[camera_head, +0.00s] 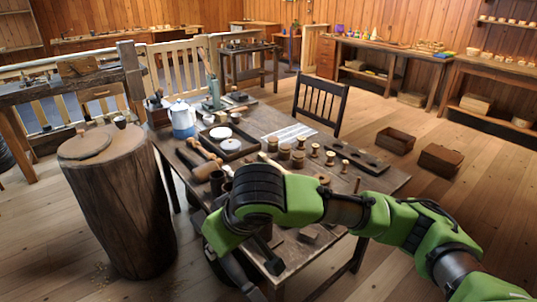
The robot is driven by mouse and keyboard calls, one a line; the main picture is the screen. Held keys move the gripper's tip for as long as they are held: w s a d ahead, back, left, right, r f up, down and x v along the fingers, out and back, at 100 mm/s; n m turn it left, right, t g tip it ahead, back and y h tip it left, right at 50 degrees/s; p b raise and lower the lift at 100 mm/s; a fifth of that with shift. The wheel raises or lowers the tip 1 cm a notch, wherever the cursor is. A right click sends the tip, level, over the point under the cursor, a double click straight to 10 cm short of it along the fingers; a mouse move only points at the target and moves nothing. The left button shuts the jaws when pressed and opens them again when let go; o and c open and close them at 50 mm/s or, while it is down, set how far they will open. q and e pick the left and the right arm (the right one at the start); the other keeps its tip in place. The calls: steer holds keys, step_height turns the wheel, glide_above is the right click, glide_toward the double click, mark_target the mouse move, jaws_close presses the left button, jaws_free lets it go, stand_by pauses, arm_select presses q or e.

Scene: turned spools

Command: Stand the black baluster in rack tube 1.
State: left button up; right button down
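I cannot make out the black baluster for sure. No tube marked 1 can be read. A dark strip with round holes (360,158) lies at the right back of the worktable (384,184); I cannot tell if it is the rack. Several pale turned wooden spools (298,158) stand in front of it. My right arm comes in from the right and reaches across the table's front. My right gripper (262,266) is low at the table's front edge, dark and partly hidden by the arm; its fingers and any held thing are unclear. My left gripper is out of view.
A dark tray with white discs (221,132), a blue and white pot (183,120) and wooden mallets (207,168) fill the table's left. A tree stump (118,205) stands left. A chair (320,103) stands behind; open wooden boxes (440,159) lie on the floor right.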

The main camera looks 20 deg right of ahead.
steer(key=w+d+r+t+y+p, duration=0.1)
steer(key=w+d+r+t+y, duration=0.15)
steer(key=w, duration=0.25)
steer(key=w+d+r+n+t+y+p, duration=0.1)
steer(key=w+d+r+t, duration=0.15)
steer(key=w, duration=0.25)
steer(key=w+d+r+t+y+p, duration=0.1)
steer(key=w+d+r+t+y, duration=0.15)
steer(key=w, duration=0.35)
arm_select(q)
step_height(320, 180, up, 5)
steer(key=p, duration=0.1)
arm_select(e)
steer(key=w+d+m+t+h, duration=0.2)
steer(key=d+t, duration=0.2)
steer(key=d, duration=0.4)
arm_select(q)
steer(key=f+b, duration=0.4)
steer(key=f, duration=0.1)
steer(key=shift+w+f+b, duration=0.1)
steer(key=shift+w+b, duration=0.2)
steer(key=shift+b, duration=0.1)
arm_select(e)
steer(key=f, duration=0.5)
steer(key=shift+s+d+f, duration=0.1)
steer(key=shift+d+f, duration=0.15)
steer(key=shift+d, duration=0.05)
steer(key=shift+s+a+f, duration=0.1)
steer(key=shift+f, duration=0.1)
